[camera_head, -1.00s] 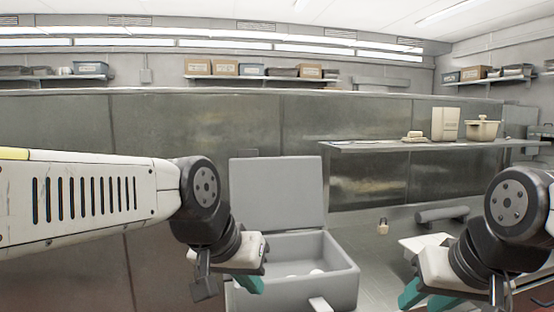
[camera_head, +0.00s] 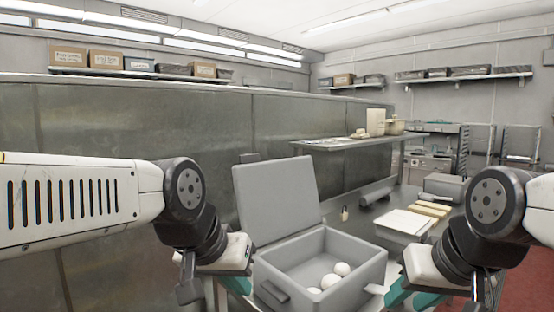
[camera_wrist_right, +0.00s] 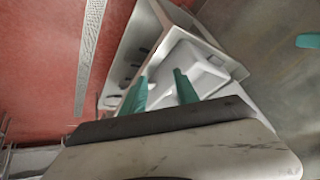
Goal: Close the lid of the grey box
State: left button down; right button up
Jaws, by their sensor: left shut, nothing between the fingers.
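The grey box (camera_head: 372,268) stands in the middle of the head view with its lid (camera_head: 277,196) raised open at the back left. Several white balls (camera_head: 329,281) lie inside it. My left gripper (camera_head: 238,285) is shut and empty, beside the left end of the box and below the lid; its tips are partly hidden. My right gripper (camera_head: 408,294) is near the right front of the box, with its teal fingers apart. In the right wrist view, the two fingers (camera_wrist_right: 160,92) show a gap between them, with a pale box-like thing beyond.
A white tray (camera_head: 402,223) and yellowish bars (camera_head: 432,209) lie right of the box. A small padlock-like item (camera_head: 345,214) and a grey cylinder (camera_head: 377,192) are behind it. A raised shelf (camera_head: 345,145) carries a pot (camera_head: 393,127). Red floor shows at the right.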

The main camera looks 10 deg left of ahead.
aim_at(276, 200)
jog(key=i+j+z, duration=0.25)
jog(key=j, duration=0.4)
jog(key=j+z, duration=0.25)
jog(key=j, duration=0.45)
jog(key=i+j+z, duration=0.1)
jog(key=j+z, duration=0.15)
jog(key=j, duration=0.45)
jog(key=i+j, duration=0.15)
jog(key=j, duration=0.2)
jog(key=i+j+z, duration=0.2)
jog(key=z, duration=0.2)
jog(key=k, duration=0.15)
jog(key=l+z, duration=0.05)
